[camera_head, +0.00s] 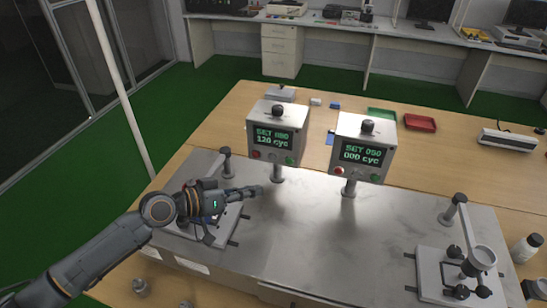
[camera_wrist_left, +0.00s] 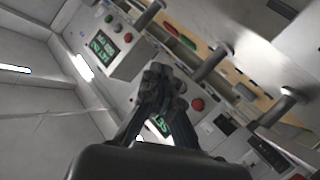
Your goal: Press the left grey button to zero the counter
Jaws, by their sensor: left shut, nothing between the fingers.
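Two grey control boxes stand on posts on the metal plate. The right box (camera_head: 362,133) reads "SET 050, 000 cyc". Under the left display is a red button (camera_head: 256,155) and a green button (camera_head: 289,160); a small grey button between them is hard to make out. My left gripper (camera_head: 256,191) is shut and empty, below and just left of the left box's post, apart from the buttons. In the left wrist view its shut fingers (camera_wrist_left: 160,85) partly cover one box's display. My right gripper is out of view.
A test rig (camera_head: 470,270) stands at the plate's right end; another is partly behind my left arm. A red tray (camera_head: 420,123) and a green tray (camera_head: 382,114) lie behind the boxes. The plate's middle (camera_head: 320,235) is clear.

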